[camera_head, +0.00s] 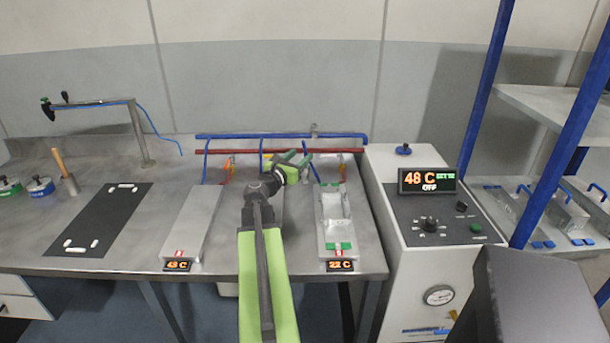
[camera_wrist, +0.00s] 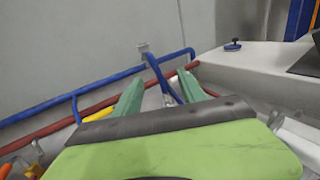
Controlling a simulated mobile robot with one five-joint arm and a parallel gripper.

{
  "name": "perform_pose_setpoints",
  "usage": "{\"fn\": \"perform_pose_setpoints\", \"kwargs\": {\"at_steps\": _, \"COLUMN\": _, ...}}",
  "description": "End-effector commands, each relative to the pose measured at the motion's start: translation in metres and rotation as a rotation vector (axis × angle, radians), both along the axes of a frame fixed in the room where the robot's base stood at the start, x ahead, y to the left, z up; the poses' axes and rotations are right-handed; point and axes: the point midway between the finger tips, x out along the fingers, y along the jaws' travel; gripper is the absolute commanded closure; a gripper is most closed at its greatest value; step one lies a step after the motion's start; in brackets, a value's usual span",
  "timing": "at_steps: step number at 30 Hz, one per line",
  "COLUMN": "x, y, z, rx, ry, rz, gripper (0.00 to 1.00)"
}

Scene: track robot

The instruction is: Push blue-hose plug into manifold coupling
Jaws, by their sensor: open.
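My gripper (camera_head: 297,159) is open above the back of the bench, near the pipes. In the wrist view, its two green fingers (camera_wrist: 158,86) point towards the back wall. A blue hose (camera_wrist: 160,78) runs down from the blue pipe and appears between the fingers, with a small grey metallic piece (camera_wrist: 168,99) by its lower part. I cannot tell whether that piece is the plug or the coupling, nor whether it lies between the fingers or beyond them. In the head view, a blue hose (camera_head: 315,173) hangs just right of my gripper. The gripper body hides the lower hose end.
A blue pipe (camera_head: 240,136) and a red pipe (camera_head: 220,152) run along the back. Metal plates (camera_head: 190,222) and (camera_head: 335,215) lie either side of my arm. A white machine (camera_head: 385,165) stands on the right. A black mat (camera_head: 110,215) lies left.

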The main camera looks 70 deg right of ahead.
Motion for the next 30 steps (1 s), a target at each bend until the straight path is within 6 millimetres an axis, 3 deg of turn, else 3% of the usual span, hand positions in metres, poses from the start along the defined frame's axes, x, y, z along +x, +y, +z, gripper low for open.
{"fn": "perform_pose_setpoints", "kwargs": {"at_steps": 1, "x": 0.000, "y": 0.000, "z": -0.020, "rx": 0.000, "ry": -0.001, "rz": 0.000, "gripper": 0.52}}
{"fn": "perform_pose_setpoints", "kwargs": {"at_steps": 9, "x": 0.000, "y": 0.000, "z": -0.072, "rx": 0.001, "ry": -0.002, "rz": -0.001, "gripper": 0.52}}
{"fn": "perform_pose_setpoints", "kwargs": {"at_steps": 12, "x": -0.002, "y": -0.013, "z": -0.063, "rx": 0.001, "ry": -0.003, "rz": -0.003, "gripper": 0.52}}
{"fn": "perform_pose_setpoints", "kwargs": {"at_steps": 19, "x": -0.004, "y": -0.023, "z": -0.063, "rx": 0.001, "ry": -0.003, "rz": -0.003, "gripper": 0.52}}
{"fn": "perform_pose_setpoints", "kwargs": {"at_steps": 27, "x": -0.011, "y": -0.072, "z": -0.063, "rx": 0.001, "ry": -0.003, "rz": -0.004, "gripper": 0.52}}
{"fn": "perform_pose_setpoints", "kwargs": {"at_steps": 30, "x": -0.013, "y": -0.076, "z": -0.063, "rx": 0.001, "ry": -0.003, "rz": -0.003, "gripper": 0.52}}
